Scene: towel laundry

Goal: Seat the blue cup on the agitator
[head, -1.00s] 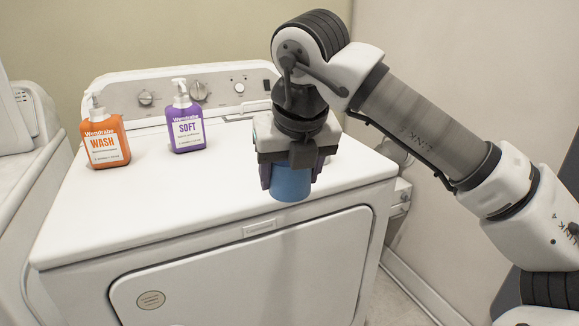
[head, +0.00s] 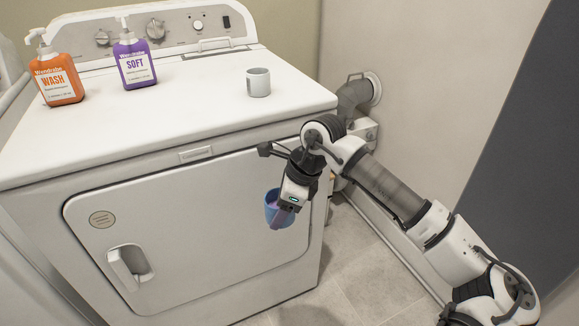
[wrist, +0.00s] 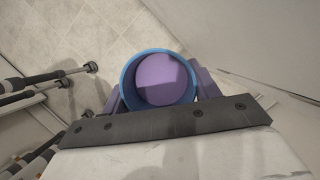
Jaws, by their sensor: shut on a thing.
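My gripper (head: 279,212) is shut on the blue cup (head: 270,204) and holds it in the air in front of the white machine's front door, below the level of its top. In the wrist view the blue cup (wrist: 127,82) sits between the purple fingers of my gripper (wrist: 160,88), one on each side. I look into its open mouth; the rim is blue and the inside shows a flat purple surface. The agitator is not in view in any frame.
The white machine (head: 165,105) carries an orange WASH bottle (head: 57,80), a purple SOFT bottle (head: 135,62) and a white cup (head: 259,83) on its top. A grey duct (head: 352,100) and the wall stand at right. Tiled floor (head: 345,270) is free in front.

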